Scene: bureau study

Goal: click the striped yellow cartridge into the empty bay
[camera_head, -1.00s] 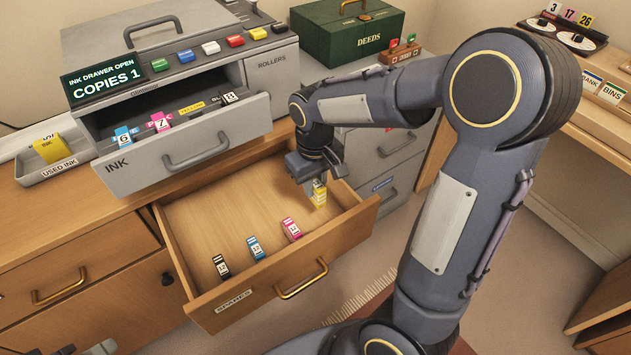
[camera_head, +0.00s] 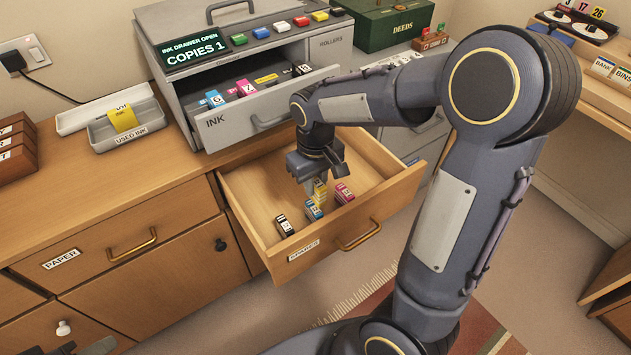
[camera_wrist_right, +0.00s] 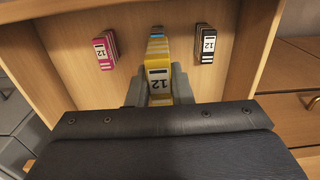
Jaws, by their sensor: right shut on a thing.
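The striped yellow cartridge (camera_head: 320,190) is upright in my right gripper (camera_head: 318,177), over the open spares drawer. The right wrist view shows the cartridge (camera_wrist_right: 158,86), marked 12, between the two fingers. A cyan cartridge (camera_head: 313,210) is just below and partly behind it in the head view. The open ink drawer (camera_head: 222,124) holds a cyan cartridge (camera_head: 215,98), a magenta one (camera_head: 245,88) and a black one (camera_head: 303,70). Between magenta and black is the bay with the yellow label (camera_head: 266,78); no cartridge shows there. My left gripper is out of view.
A magenta cartridge (camera_head: 343,193) and a black one (camera_head: 284,225) stand in the spares drawer (camera_head: 300,250). The used ink tray (camera_head: 150,125) holds a plain yellow cartridge (camera_head: 122,118). The ink drawer's front stands between my gripper and the bays.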

